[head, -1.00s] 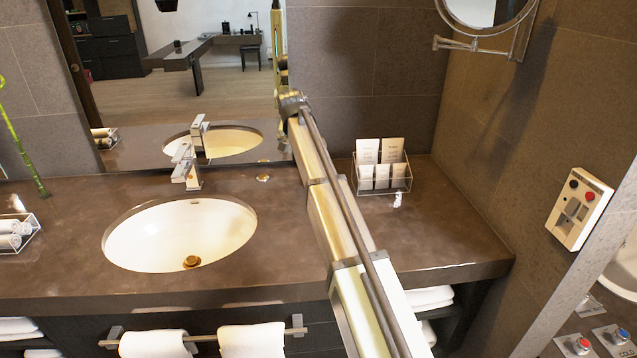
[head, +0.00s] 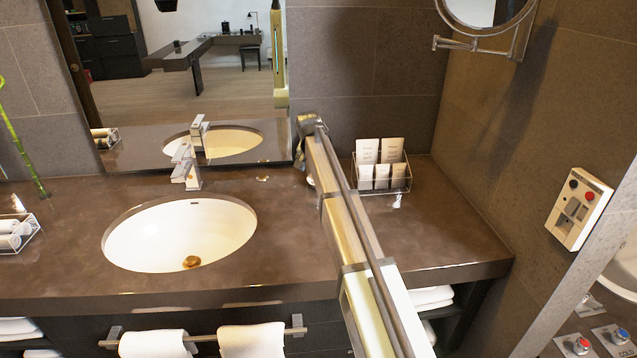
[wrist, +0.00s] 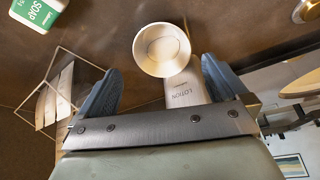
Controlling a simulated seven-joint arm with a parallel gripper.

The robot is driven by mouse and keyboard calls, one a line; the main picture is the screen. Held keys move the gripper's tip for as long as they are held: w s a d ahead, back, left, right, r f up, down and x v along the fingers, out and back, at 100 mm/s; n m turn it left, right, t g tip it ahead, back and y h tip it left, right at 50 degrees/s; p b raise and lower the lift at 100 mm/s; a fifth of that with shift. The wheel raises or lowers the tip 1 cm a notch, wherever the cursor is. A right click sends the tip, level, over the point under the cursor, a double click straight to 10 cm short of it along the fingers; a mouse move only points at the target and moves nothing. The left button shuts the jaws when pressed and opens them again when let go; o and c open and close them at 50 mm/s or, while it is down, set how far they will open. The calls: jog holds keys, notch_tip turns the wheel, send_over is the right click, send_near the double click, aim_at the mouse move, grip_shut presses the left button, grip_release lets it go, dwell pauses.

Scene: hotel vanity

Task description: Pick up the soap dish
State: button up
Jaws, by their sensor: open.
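A round, pale, shallow dish (wrist: 161,49), which I take for the soap dish, shows in the wrist view, seen from above and empty. My gripper (wrist: 160,66) is open, with one blue-grey finger on each side of the dish in the picture. I cannot tell whether the fingers are down at its height, and no contact shows. A bottle marked LOTION (wrist: 185,92) lies between the dish and my palm in the picture.
A clear rack (head: 398,184) with cards and packets stands right of my arm. It also shows in the wrist view (wrist: 45,105), near a green-labelled SOAP item (wrist: 38,12). The sink (head: 180,235) and faucet (head: 186,168) are left. The right counter (head: 440,235) is clear.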

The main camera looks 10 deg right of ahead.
jog(key=shift+w+x, duration=0.1)
jog(key=shift+x, duration=1.2)
jog(key=shift+w+x, duration=0.15)
jog(key=shift+x, duration=1.15)
jog(key=shift+s+r, duration=0.1)
jog(key=shift+r, duration=0.05)
jog(key=shift+c, duration=0.3)
jog(key=shift+a+r, duration=0.1)
jog(key=c, duration=1.1)
